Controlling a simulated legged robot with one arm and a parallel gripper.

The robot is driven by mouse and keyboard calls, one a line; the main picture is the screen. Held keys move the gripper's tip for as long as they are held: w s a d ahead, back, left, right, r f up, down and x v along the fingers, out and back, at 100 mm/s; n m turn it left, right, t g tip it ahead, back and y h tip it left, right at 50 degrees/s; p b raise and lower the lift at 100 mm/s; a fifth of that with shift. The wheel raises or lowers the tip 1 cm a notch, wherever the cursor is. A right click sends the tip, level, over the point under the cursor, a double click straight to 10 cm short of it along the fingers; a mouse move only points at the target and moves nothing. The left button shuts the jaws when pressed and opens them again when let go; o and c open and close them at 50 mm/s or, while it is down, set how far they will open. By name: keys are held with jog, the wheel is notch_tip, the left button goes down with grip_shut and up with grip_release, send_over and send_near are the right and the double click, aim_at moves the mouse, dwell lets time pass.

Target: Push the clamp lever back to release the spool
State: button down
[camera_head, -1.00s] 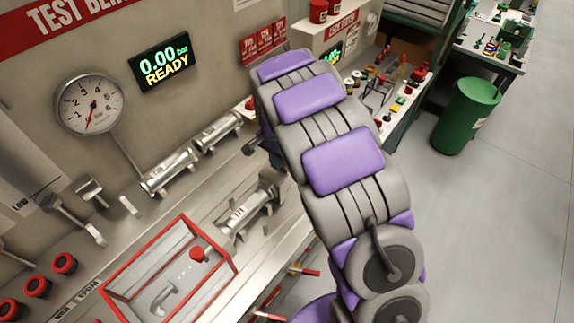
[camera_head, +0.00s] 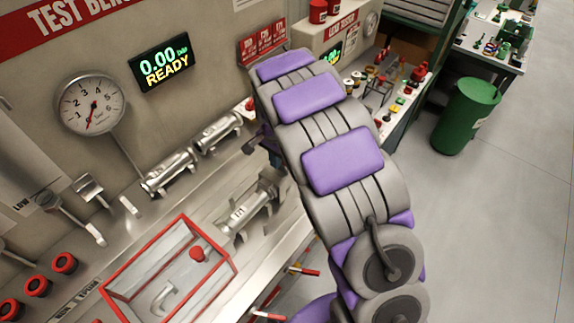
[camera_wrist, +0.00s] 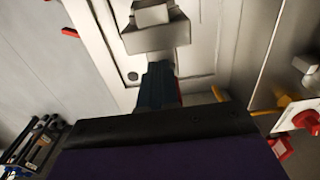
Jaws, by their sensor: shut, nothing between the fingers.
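A metal spool (camera_head: 240,215) lies in a fixture on the bench, beside the red-framed box in the head view. Its far end is close to my arm. My gripper (camera_wrist: 158,78) is shut and empty; its dark teal fingers point at a pale metal block (camera_wrist: 155,38) in the wrist view. The fingertips overlap the block's lower edge; I cannot tell whether they touch. I cannot tell whether this block is part of the clamp lever. In the head view my gripper (camera_head: 268,152) is low over the bench behind the spool, mostly hidden by my arm.
Two more metal spools (camera_head: 168,173) lie along the back of the bench. A clear box with a red frame (camera_head: 128,265) stands at the front. A gauge (camera_head: 90,104) and a display reading 0.00 READY (camera_head: 160,60) are on the back panel. A green bin (camera_head: 465,115) stands on open floor.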

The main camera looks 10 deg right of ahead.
jog(key=shift+w+d, duration=0.1)
jog(key=shift+w+d+p, duration=0.3)
jog(key=shift+w+d, duration=0.2)
jog(key=shift+w, duration=0.1)
jog(key=shift+d, duration=0.1)
jog(key=shift+w+d+p, duration=0.3)
jog(key=shift+w+d, duration=0.4)
jog(key=shift+w, duration=0.05)
jog(key=shift+s+a, duration=0.1)
jog(key=shift+a, duration=0.05)
jog(key=shift+s+a, duration=0.45)
jog(key=shift+r+p, duration=1.5)
jog(key=shift+r, duration=2.45)
jog(key=shift+d+r, duration=0.1)
